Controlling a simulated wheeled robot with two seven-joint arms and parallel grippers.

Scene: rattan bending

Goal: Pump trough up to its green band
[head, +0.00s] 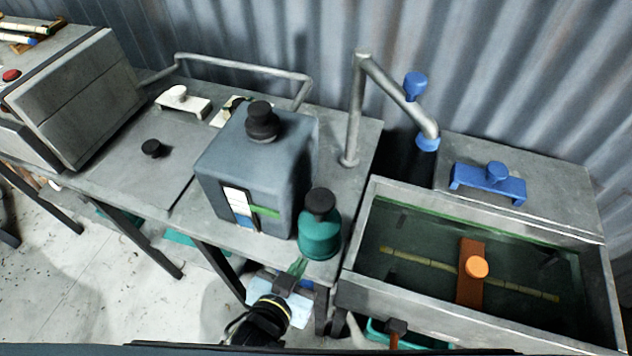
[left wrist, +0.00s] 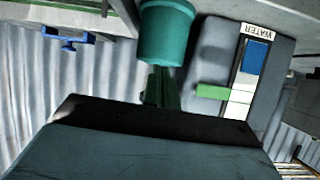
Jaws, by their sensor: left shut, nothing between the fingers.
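A grey metal trough (head: 362,290) stands at the right with dark greenish liquid inside and a green line along its far inner wall. A grey-blue box (head: 222,165) on the bench has a black knob (head: 261,120) on top. Its gauge (head: 238,205), labelled WATER in the left wrist view (left wrist: 243,75), shows blue at the bottom, white above, and a green band (head: 264,211) at mid height. A teal pump bottle (head: 320,236) with a black top stands beside the box. My left gripper (head: 298,266) is shut and empty, close by the bottle's base (left wrist: 165,40); contact cannot be told.
A bent pipe (head: 354,110) with a blue valve knob (head: 415,85) ends near the trough. An orange-knobbed block (head: 472,275) lies over a yellow strip in the trough. A blue-handled lid (head: 488,182) is behind.

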